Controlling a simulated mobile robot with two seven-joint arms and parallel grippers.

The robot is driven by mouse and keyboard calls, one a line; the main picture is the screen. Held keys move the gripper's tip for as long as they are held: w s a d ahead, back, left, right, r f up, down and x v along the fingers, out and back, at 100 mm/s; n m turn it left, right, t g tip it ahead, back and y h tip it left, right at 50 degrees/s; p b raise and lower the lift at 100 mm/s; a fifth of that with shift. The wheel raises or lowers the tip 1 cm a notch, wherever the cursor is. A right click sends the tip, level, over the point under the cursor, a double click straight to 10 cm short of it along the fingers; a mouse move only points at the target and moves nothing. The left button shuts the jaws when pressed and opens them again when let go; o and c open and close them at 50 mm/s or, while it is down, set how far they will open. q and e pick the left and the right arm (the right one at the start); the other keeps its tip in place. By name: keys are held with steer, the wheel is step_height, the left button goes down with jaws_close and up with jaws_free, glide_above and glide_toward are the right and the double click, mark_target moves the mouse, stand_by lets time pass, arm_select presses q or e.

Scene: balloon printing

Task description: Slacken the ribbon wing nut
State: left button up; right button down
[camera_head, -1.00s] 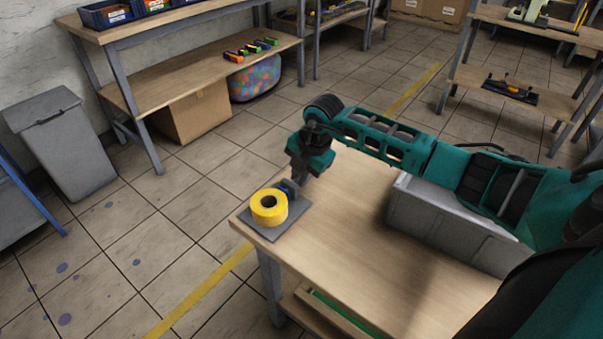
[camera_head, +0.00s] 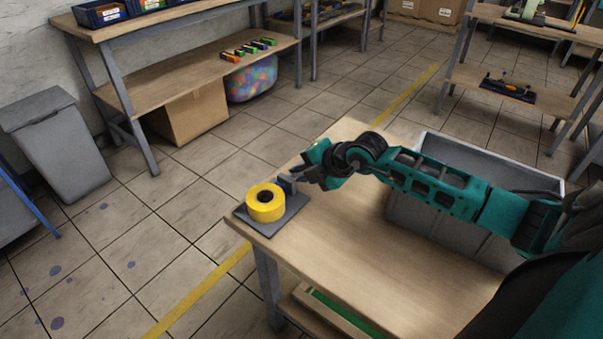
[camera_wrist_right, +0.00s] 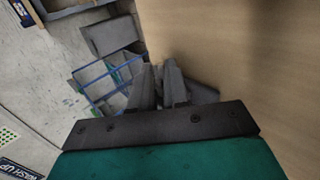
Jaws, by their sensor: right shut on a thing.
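A yellow ribbon roll (camera_head: 266,213) lies with its hole facing up on a grey base plate (camera_head: 291,213) at the table's near-left corner. My right gripper (camera_head: 296,180) is at this blue part, coming in from the right, and is shut on the ribbon wing nut. The nut itself is hidden between the fingers. In the right wrist view the gripper's grey fingers (camera_wrist_right: 159,85) are close together, and what they hold cannot be made out. My left gripper is not in view.
A grey bin (camera_head: 425,215) stands on the wooden table (camera_head: 330,270) behind and below my right arm. The table's front is clear. Shelves with blue boxes (camera_head: 100,14), a cardboard box (camera_head: 190,115) and a lidded trash bin (camera_head: 65,150) stand beyond a tiled floor.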

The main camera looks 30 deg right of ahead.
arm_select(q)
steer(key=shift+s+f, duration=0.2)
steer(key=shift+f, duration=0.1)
arm_select(e)
steer(key=shift+s+f, duration=0.1)
steer(key=c, duration=1.1)
jaws_free()
arm_select(q)
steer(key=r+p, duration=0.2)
steer(key=p, duration=0.1)
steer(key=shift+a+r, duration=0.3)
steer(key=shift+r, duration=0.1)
arm_select(e)
steer(key=v, duration=1.3)
steer(key=shift+f, duration=0.2)
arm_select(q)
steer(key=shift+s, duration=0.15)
arm_select(e)
steer(key=shift+s, duration=0.1)
steer(key=shift+c, duration=0.4)
